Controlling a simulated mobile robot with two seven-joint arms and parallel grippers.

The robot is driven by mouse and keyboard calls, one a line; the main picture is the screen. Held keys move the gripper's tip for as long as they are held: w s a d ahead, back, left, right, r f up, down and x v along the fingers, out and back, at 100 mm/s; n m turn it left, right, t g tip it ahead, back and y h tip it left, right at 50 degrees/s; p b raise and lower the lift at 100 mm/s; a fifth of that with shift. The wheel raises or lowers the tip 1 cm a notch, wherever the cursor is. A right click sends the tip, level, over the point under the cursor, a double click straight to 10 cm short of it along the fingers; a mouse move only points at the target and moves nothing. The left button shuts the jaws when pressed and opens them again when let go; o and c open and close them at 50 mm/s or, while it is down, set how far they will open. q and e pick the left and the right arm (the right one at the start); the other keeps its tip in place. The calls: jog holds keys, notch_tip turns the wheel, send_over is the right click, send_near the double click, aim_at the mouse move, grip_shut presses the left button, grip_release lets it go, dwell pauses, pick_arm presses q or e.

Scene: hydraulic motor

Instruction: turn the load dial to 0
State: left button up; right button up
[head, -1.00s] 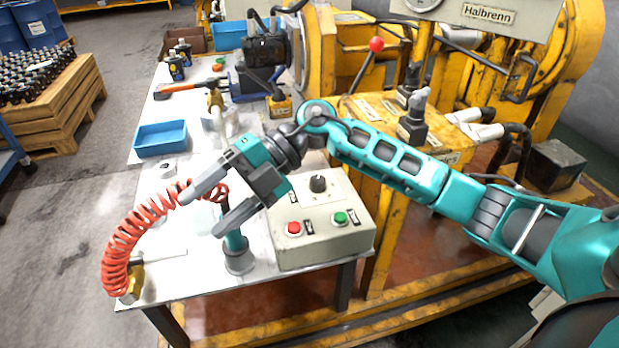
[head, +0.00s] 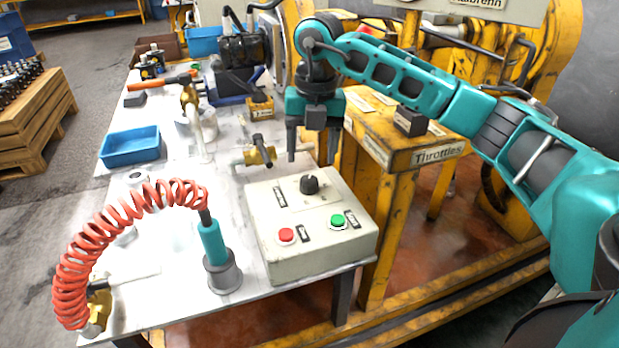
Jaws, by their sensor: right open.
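The load dial is a black knob (head: 309,184) on the top face of a grey control box (head: 316,268), behind a red button (head: 286,236) and a green button (head: 338,222). Its pointer and scale marks are too small to read. My right gripper (head: 312,160) points down with its two dark fingers apart and empty. The fingertips are just behind and above the dial in the head view, and appear clear of it. My left gripper does not show.
A teal tool (head: 214,245) with a red coiled hose (head: 110,222) stands left of the box. A brass valve (head: 257,155) lies behind the box. A blue tray (head: 131,147) is at the table's left. A yellow stand (head: 410,150) is at the right.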

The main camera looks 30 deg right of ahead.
aim_at(309, 179)
notch_tip(309, 179, down, 6)
jog(key=shift+w+a+r+b, duration=0.1)
jog(key=shift+a+b, duration=0.05)
jog(key=shift+b, duration=0.4)
jog(key=shift+c, duration=0.3)
jog(key=c, duration=1)
